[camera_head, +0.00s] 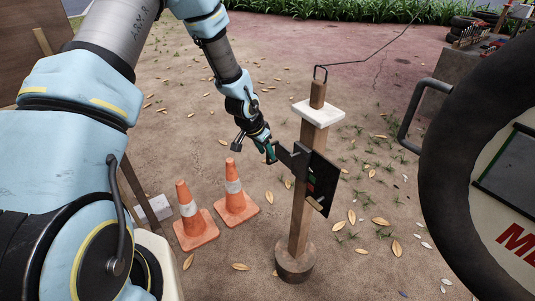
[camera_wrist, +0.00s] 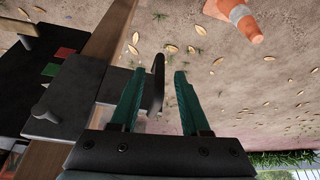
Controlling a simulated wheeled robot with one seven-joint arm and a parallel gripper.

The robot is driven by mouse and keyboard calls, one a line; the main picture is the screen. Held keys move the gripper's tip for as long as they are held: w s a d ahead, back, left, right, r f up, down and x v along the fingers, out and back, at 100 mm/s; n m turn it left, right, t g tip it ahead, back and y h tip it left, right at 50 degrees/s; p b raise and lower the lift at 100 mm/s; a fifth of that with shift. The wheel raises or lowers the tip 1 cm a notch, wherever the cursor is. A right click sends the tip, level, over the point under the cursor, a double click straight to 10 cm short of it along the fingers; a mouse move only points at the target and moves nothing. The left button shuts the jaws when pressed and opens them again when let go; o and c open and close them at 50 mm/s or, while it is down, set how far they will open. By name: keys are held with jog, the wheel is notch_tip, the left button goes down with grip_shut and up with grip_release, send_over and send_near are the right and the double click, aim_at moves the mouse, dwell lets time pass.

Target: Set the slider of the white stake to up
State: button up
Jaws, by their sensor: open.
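The white stake is a wooden post (camera_head: 300,215) with a white cap (camera_head: 318,112), upright on a round base. A black panel (camera_head: 322,182) is fixed to it, with a dark grey block (camera_head: 288,158) sticking out on the left. In the wrist view, the panel (camera_wrist: 25,70) shows red and green squares, and a dark curved handle (camera_wrist: 157,80) lies between my fingers. I cannot tell for certain that this handle is the slider, or its setting. My gripper (camera_head: 271,153) is open beside the block; its green fingers in the wrist view (camera_wrist: 161,73) stand apart either side of the handle.
Two orange cones (camera_head: 196,220) (camera_head: 236,195) stand left of the post, below my arm. A large dark round-edged machine (camera_head: 455,160) with a metal handle fills the right side. A thin wire rises from the post top. Leafy ground behind is free.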

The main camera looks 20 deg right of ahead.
jog(key=shift+x, duration=1.5)
grip_shut()
dwell(0.4)
